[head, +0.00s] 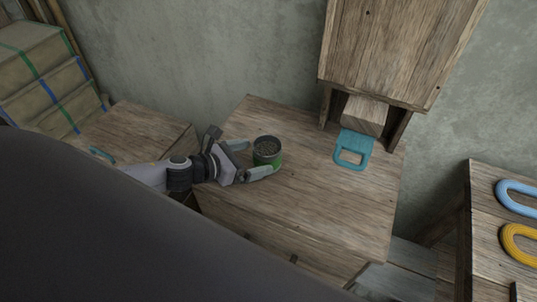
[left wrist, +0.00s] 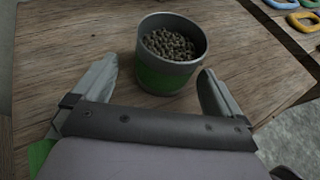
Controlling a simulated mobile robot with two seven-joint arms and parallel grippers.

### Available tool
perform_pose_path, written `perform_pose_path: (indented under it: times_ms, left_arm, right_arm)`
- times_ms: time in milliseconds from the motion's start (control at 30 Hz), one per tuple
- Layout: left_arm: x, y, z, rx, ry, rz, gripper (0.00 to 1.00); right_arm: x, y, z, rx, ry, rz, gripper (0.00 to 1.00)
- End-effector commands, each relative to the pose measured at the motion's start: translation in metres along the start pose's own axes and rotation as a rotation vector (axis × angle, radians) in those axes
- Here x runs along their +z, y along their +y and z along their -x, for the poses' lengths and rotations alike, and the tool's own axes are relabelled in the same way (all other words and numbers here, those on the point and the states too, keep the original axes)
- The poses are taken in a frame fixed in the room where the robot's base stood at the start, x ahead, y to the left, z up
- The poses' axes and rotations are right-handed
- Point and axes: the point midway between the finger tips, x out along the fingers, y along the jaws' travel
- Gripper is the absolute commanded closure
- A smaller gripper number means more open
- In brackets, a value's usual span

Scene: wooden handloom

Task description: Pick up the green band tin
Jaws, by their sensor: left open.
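The green band tin (head: 267,152) stands upright on the wooden table, a grey tin with a green band. In the left wrist view the tin (left wrist: 168,62) is open at the top and filled with small brownish pellets. My left gripper (head: 257,160) comes in from the left, low over the table, with its fingers open on either side of the tin's near part. In the left wrist view the fingers (left wrist: 160,88) show apart, with the tin ahead and between their tips; contact is not visible. My right gripper is not in view.
A teal handled piece (head: 351,157) lies below a wooden post and box (head: 390,45) at the table's right. A second wooden surface at right holds blue (head: 519,191) and yellow (head: 517,241) rings. Banded bundles (head: 45,75) are stacked at left. The tabletop (head: 310,205) before the tin is clear.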

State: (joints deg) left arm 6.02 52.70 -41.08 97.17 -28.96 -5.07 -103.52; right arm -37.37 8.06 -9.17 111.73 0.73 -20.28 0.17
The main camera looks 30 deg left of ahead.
Motion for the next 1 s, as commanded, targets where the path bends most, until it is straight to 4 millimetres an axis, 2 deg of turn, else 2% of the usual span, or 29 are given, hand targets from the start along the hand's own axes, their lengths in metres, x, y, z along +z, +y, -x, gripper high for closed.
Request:
perform_pose_path:
  times_ms: [400,733,767,900,933,1000]
  left_arm:
    - [-0.002,-0.007,-0.046,0.0,0.0,0.001,0.0]
    - [-0.003,-0.007,-0.051,0.0,0.001,-0.001,0.0]
    - [-0.003,-0.007,-0.051,0.0,0.001,-0.001,0.03]
    - [-0.003,-0.007,-0.051,0.0,0.001,0.0,0.49]
    - [-0.003,-0.007,-0.051,0.0,0.001,0.0,0.56]
    - [-0.003,-0.007,-0.051,-0.001,0.001,0.0,0.56]
  right_arm:
    - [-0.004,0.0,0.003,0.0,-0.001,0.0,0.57]
    - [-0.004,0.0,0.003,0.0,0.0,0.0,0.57]
    - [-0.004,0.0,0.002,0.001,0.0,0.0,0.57]
    - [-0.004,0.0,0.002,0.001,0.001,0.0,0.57]
    - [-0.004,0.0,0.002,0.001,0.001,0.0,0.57]
    - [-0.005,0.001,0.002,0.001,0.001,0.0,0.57]
